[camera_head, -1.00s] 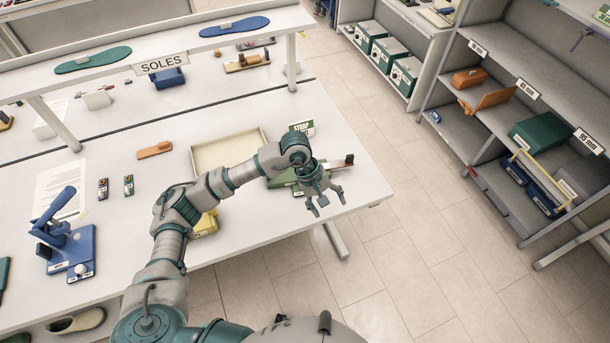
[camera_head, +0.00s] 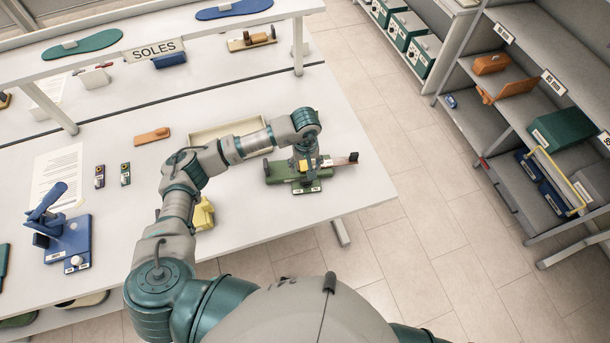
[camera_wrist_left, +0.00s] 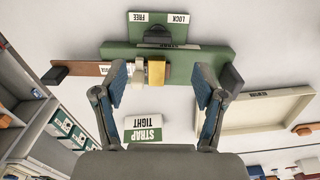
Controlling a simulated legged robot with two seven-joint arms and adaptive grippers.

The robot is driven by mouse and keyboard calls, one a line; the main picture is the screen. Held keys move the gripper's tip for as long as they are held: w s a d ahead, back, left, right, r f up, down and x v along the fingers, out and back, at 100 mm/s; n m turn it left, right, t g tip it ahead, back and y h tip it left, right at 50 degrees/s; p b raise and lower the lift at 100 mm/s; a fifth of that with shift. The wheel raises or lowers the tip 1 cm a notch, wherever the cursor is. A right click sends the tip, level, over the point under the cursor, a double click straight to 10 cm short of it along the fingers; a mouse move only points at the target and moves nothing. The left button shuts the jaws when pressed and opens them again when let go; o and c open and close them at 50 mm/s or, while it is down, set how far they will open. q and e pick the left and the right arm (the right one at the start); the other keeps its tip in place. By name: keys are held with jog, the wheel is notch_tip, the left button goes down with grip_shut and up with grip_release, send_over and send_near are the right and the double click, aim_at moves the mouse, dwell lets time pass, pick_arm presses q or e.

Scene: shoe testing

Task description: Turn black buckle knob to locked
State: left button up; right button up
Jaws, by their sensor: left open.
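The green strap fixture (camera_head: 285,172) lies near the table's right end; it also shows upside down in the left wrist view (camera_wrist_left: 215,62). A black knob (camera_wrist_left: 158,34) sits on it between the FREE and LOCK labels, with FREE on the left and LOCK on the right of that view. A brown strap (camera_wrist_left: 88,69) runs along the fixture to a yellow block (camera_wrist_left: 156,72). My left gripper (camera_head: 304,160) is above the fixture, pointing down. In the wrist view its open fingers (camera_wrist_left: 160,82) are on either side of the yellow block, apart from the knob. My right gripper is out of view.
A cream tray (camera_wrist_left: 265,110) lies beside the fixture. A "STRAP TIGHT" sign (camera_wrist_left: 143,129) stands close by. A blue press (camera_head: 68,240) and a yellow object (camera_head: 203,214) are on the table. A soles shelf (camera_head: 110,58) spans the back. Open floor lies to the right.

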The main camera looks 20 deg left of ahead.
aim_at(306, 180)
pick_arm(q)
jog(key=f, duration=0.2)
jog(key=f+p, duration=0.1)
jog(key=f, duration=0.4)
jog(key=shift+w+d+f, duration=0.1)
jog(key=shift+d+f, duration=0.25)
jog(key=shift+f, duration=0.3)
jog(key=shift+a+f, duration=0.25)
jog(key=shift+a, duration=0.05)
jog(key=c, duration=0.9)
jog(key=shift+d, duration=0.1)
jog(key=shift+c, duration=1.2)
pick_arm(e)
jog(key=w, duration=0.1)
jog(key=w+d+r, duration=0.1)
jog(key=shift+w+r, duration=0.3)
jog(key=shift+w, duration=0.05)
